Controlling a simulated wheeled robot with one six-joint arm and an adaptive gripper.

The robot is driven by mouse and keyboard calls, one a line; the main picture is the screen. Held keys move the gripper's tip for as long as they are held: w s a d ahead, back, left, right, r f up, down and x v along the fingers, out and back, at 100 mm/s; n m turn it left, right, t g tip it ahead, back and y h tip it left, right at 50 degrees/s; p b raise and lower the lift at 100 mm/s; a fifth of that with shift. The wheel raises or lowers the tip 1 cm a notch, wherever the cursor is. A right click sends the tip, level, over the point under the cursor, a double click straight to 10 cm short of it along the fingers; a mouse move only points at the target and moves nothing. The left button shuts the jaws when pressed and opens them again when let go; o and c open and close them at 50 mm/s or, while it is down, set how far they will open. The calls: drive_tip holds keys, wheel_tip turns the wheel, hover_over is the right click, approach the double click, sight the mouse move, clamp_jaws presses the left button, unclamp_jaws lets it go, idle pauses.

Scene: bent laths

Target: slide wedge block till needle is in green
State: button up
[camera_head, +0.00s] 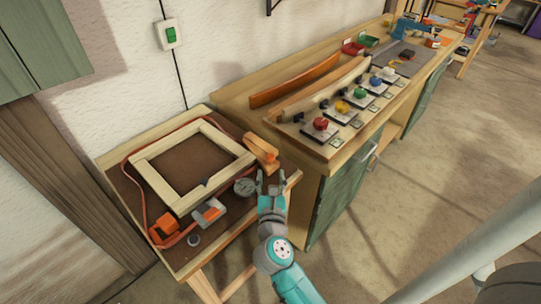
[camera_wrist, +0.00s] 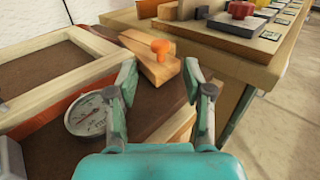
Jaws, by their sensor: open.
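The wedge block (camera_head: 262,150) is a wooden piece with an orange knob, lying at the right corner of the pale wooden frame (camera_head: 150,170) on a brown-topped bench. In the wrist view the wedge block (camera_wrist: 140,62) shows ahead, between and beyond the fingertips. My gripper (camera_head: 271,179) is open and empty, near the bench's right edge, on the near side of the block and apart from it. A round dial gauge (camera_head: 246,187) lies just left of my gripper. The gauge (camera_wrist: 88,112) shows a white face in the wrist view; its needle position and any green zone are too small to read.
A red-orange strap (camera_head: 130,185) runs around the frame. An orange block (camera_head: 163,230) and a grey-orange device (camera_head: 208,212) sit at the frame's near side. A longer workbench (camera_head: 290,145) with several coloured knobs and curved laths stands to the right.

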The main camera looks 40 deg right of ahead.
sight(270, 159)
drive_tip(key=x, duration=0.8)
drive_tip(key=shift+w+d, duration=0.25)
clamp_jaws()
